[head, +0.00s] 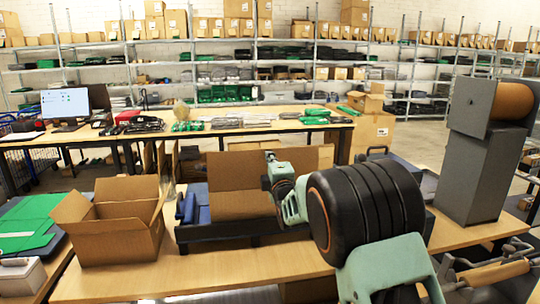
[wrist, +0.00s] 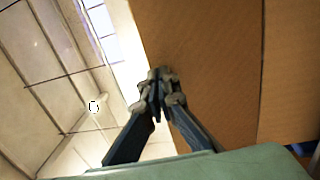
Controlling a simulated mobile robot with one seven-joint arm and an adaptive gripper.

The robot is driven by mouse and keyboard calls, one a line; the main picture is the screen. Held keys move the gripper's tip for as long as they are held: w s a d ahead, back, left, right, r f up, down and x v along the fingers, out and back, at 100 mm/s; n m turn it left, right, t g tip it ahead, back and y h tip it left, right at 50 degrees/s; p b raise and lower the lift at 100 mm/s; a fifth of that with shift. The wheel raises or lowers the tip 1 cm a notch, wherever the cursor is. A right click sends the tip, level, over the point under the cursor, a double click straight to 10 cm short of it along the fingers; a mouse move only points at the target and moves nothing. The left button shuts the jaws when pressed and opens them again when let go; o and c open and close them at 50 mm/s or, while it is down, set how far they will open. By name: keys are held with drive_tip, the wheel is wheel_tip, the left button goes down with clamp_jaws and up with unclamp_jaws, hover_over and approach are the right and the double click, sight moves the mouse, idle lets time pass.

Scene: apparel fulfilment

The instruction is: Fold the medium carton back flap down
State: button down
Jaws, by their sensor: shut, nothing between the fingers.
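An open brown carton (head: 237,172) stands in the middle of the table, with a broad panel upright and a flap raised behind it. My gripper (head: 270,157) is at this panel's upper right edge, partly hidden by my own wrist and arm. In the wrist view my gripper (wrist: 160,78) has its fingertips together with nothing between them. A large brown cardboard panel (wrist: 215,65) fills the right of that view, close to the fingertips; I cannot tell if they touch it. Much of the carton's right side is hidden behind my arm.
Another open carton (head: 118,228) with raised flaps stands to the left on the front table (head: 220,268). Blue folded items (head: 193,205) lie beside the middle carton. A grey stand with a brown roll (head: 512,101) rises at the right. The table front is clear.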

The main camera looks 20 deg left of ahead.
drive_tip(key=shift+w+a, duration=0.15)
drive_tip(key=shift+w, duration=0.3)
drive_tip(key=shift+r, duration=0.2)
drive_tip(key=shift+w+a+p, duration=0.15)
drive_tip(key=shift+w+p, duration=0.15)
drive_tip(key=shift+p, duration=0.2)
